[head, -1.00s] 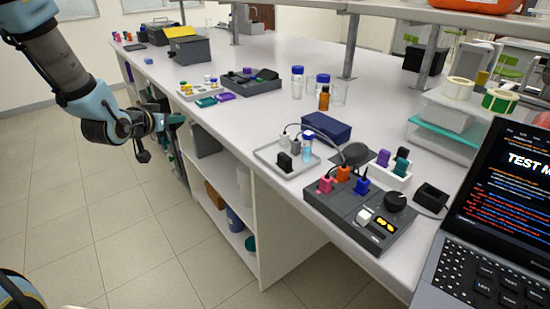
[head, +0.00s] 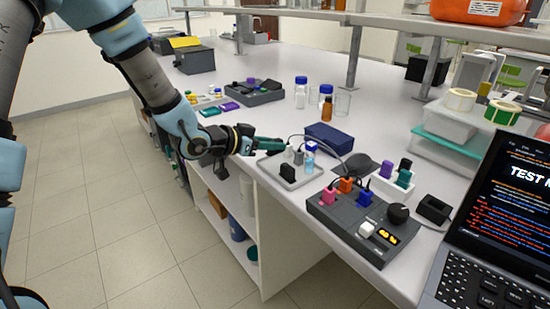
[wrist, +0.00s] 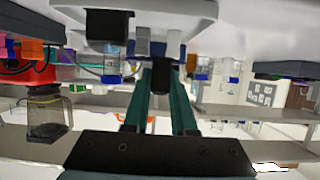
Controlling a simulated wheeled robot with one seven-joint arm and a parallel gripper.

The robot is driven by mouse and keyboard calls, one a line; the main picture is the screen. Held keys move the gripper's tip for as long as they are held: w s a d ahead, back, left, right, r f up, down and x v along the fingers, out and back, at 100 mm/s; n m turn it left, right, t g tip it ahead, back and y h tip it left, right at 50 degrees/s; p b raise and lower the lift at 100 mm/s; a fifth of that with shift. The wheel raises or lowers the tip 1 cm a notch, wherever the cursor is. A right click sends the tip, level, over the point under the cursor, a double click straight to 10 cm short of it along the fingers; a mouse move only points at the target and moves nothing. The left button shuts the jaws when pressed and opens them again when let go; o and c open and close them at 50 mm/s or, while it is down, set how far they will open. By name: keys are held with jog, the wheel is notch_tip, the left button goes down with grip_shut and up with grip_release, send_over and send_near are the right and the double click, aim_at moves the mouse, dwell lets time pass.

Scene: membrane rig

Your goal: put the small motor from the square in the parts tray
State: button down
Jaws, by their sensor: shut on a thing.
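My gripper (head: 268,144) has teal fingers and is at the left edge of a pale tray (head: 263,169). In the wrist view my gripper (wrist: 160,85) is shut on a small dark thing, which I take to be the small motor (wrist: 160,78). The motor is too small or hidden to make out in the head view. The pale tray holds a black block (head: 287,172), small white and grey pieces and a blue-capped vial (head: 309,160). It also shows in the wrist view (wrist: 215,12). I cannot make out a marked square.
A dark box (head: 325,137) stands just behind the pale tray. A grey console (head: 345,220) with coloured plugs is in front right. Bottles (head: 300,93), a dark compartment tray (head: 262,97) and shelf posts stand farther back. Open floor lies left of the bench.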

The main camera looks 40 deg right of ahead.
aim_at(273, 168)
jog(key=shift+f+p, duration=0.45)
jog(key=shift+f, duration=1.75)
jog(key=shift+f, duration=0.15)
jog(key=c, duration=0.7)
grip_release()
jog(key=shift+c, duration=0.2)
jog(key=shift+r, duration=0.25)
jog(key=b+v, duration=0.3)
jog(key=v, duration=0.9)
jog(key=shift+w+a+f, duration=0.1)
jog(key=shift+f, duration=0.05)
